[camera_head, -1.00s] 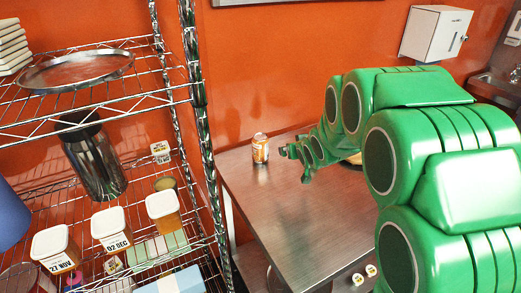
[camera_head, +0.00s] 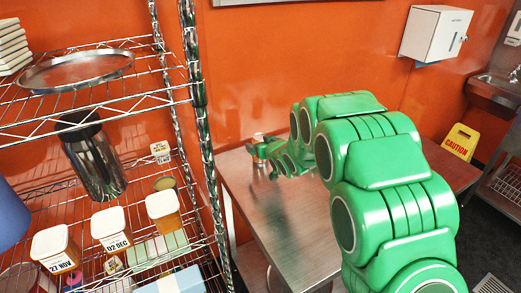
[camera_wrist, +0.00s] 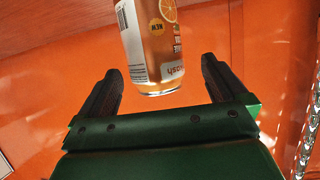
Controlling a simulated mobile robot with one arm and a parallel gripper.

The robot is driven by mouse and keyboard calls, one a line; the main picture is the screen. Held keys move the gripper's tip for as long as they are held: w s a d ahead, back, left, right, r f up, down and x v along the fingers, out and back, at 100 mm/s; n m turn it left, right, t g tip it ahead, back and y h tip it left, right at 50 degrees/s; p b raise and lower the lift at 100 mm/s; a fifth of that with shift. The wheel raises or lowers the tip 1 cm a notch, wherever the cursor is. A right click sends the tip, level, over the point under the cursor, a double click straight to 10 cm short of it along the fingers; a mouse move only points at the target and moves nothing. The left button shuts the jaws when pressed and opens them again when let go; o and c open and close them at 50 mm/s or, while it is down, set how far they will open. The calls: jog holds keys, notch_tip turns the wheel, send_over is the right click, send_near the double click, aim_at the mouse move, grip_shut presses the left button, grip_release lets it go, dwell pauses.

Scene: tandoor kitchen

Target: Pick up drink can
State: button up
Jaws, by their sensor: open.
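The drink can (camera_wrist: 150,45) is orange and white, with a barcode and a picture of an orange slice. In the wrist view it shows at top centre, just beyond and between the fingertips, with its upper part cut off by the frame. In the head view only its top (camera_head: 258,137) shows on the metal table (camera_head: 290,225); my gripper hides most of it. My gripper (camera_wrist: 161,80) is open, with one dark finger on each side of the can's line and nothing held. In the head view my gripper (camera_head: 262,152) is right at the can.
A wire shelf rack (camera_head: 195,100) with jars and a metal tray (camera_head: 76,69) stands close left of the table. The orange wall (camera_head: 290,60) is behind it. A yellow caution sign (camera_head: 461,141) is at the right. The near tabletop is clear.

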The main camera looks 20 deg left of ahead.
jog(key=shift+d+x, duration=0.2)
jog(key=shift+x, duration=2.4)
jog(key=shift+w+f, duration=0.1)
jog(key=c, duration=1.3)
jog(key=shift+r, duration=0.75)
jog(key=s+d+r, duration=0.2)
jog(key=s+r, duration=0.2)
jog(key=s+d+r, duration=0.2)
jog(key=s+r, duration=0.1)
jog(key=s, duration=0.1)
jog(key=s+d+r, duration=0.2)
jog(key=s+r, duration=0.2)
jog(key=shift+s+d+r, duration=0.2)
jog(key=shift+d+r, duration=0.05)
jog(key=shift+r, duration=0.1)
